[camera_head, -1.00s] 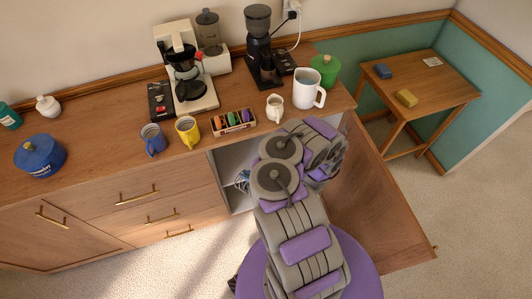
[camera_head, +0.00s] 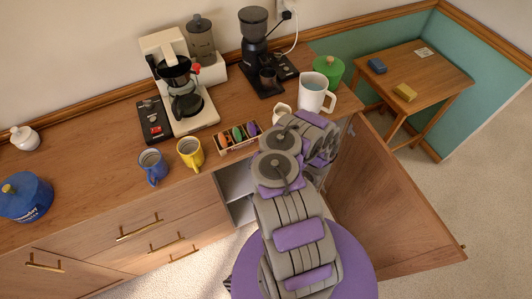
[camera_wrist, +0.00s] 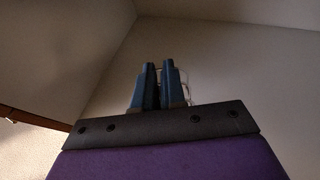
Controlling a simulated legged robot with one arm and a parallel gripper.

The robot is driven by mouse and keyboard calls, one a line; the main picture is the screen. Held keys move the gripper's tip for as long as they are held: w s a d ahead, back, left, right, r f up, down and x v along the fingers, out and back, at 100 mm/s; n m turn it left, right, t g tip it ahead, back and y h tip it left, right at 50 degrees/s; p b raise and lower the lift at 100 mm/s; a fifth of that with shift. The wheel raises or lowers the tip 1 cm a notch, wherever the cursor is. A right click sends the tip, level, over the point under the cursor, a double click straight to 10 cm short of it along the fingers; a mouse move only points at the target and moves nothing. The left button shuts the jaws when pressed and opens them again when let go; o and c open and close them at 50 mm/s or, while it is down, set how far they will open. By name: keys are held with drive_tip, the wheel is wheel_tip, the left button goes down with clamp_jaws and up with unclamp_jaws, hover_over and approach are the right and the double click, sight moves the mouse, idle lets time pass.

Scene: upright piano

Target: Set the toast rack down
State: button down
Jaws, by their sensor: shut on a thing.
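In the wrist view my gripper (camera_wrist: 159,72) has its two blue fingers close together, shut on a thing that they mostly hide. A thin pale wire (camera_wrist: 187,86) shows just right of the fingers, and I take it for part of the toast rack. The rest of the rack is hidden. In the head view my folded arm hides the rack, and I cannot make out the fingers. A plain pale wall fills most of the wrist view behind the fingers, and nothing is seen touching the rack.
The wooden counter (camera_head: 90,190) holds a blue pot (camera_head: 25,198), blue mug (camera_head: 153,167), yellow mug (camera_head: 190,153), coffee maker (camera_head: 185,85), capsule box (camera_head: 238,137), grinder (camera_head: 255,50), large mug (camera_head: 314,93) and green pot (camera_head: 329,69). Below, an open cabinet door (camera_head: 385,205) stands right of my arm.

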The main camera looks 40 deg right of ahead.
drive_tip(key=w+d+f+b, duration=0.2)
drive_tip(key=w+d+f, duration=0.1)
drive_tip(key=d+f, duration=0.1)
drive_tip(key=shift+w+d+b, duration=0.2)
drive_tip(key=shift+d+b, duration=0.1)
drive_tip(key=shift+d, duration=0.35)
drive_tip(key=c, duration=1.2)
unclamp_jaws()
drive_tip(key=shift+d, duration=0.2)
drive_tip(key=shift+s, duration=0.1)
drive_tip(key=p+v, duration=0.3)
drive_tip(key=v, duration=0.8)
drive_tip(key=shift+s+p, duration=0.35)
drive_tip(key=shift+s+r, duration=0.1)
drive_tip(key=shift+r, duration=0.05)
